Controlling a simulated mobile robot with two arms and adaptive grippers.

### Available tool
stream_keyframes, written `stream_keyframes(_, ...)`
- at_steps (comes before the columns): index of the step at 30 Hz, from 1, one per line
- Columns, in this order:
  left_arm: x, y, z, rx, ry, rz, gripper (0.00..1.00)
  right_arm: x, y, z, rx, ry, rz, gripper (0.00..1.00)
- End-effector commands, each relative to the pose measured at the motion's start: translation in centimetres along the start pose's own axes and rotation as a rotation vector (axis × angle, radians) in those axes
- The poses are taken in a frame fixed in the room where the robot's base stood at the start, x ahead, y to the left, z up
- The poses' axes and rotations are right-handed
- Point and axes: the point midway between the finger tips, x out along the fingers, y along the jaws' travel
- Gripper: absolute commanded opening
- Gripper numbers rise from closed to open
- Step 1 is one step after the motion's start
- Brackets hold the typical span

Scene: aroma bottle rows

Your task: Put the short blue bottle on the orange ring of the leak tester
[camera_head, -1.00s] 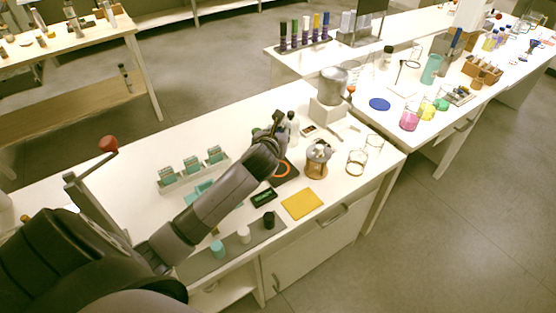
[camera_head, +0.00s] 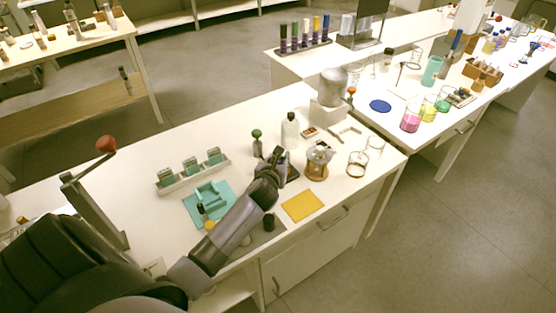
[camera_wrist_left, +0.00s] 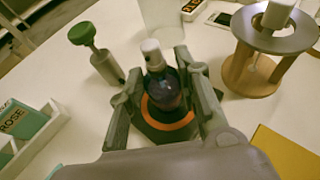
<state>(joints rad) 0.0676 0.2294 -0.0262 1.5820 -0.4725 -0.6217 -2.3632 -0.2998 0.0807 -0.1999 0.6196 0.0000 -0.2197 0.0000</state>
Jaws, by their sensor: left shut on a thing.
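My left gripper (camera_wrist_left: 162,95) is shut on the short blue bottle (camera_wrist_left: 165,92), a dark blue bottle with a white cap, held upright between the fingers in the left wrist view. The orange ring (camera_wrist_left: 181,122) on the black leak tester plate (camera_wrist_left: 148,131) shows around the bottle's lower part. I cannot tell whether the bottle's base touches the ring. In the head view my left gripper (camera_head: 279,162) covers the bottle and the ring; only part of the black plate (camera_head: 293,173) shows. My right gripper is not in view.
A wooden stand with a metal ring (camera_head: 318,161) is close on the right. A yellow mat (camera_head: 302,205) lies in front. A labelled rack (camera_head: 192,172) is to the left.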

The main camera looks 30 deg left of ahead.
Motion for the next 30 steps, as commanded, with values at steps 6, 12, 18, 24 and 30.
stream_keyframes(6,0.1,0.0,-0.2,-0.001,0.0,0.0,0.37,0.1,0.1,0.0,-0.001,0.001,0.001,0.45)
stream_keyframes(12,0.1,0.0,-0.2,-0.001,0.0,0.0,0.51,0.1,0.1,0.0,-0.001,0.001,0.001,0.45)
stream_keyframes(18,0.1,0.0,-0.2,-0.001,0.0,0.0,0.51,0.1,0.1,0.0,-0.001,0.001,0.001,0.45)
stream_keyframes(24,-0.4,0.0,0.0,0.001,0.0,0.0,0.51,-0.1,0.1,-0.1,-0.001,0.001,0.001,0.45)
stream_keyframes(30,-3.3,0.0,0.0,0.002,0.0,-0.002,0.51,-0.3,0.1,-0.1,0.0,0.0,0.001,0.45)
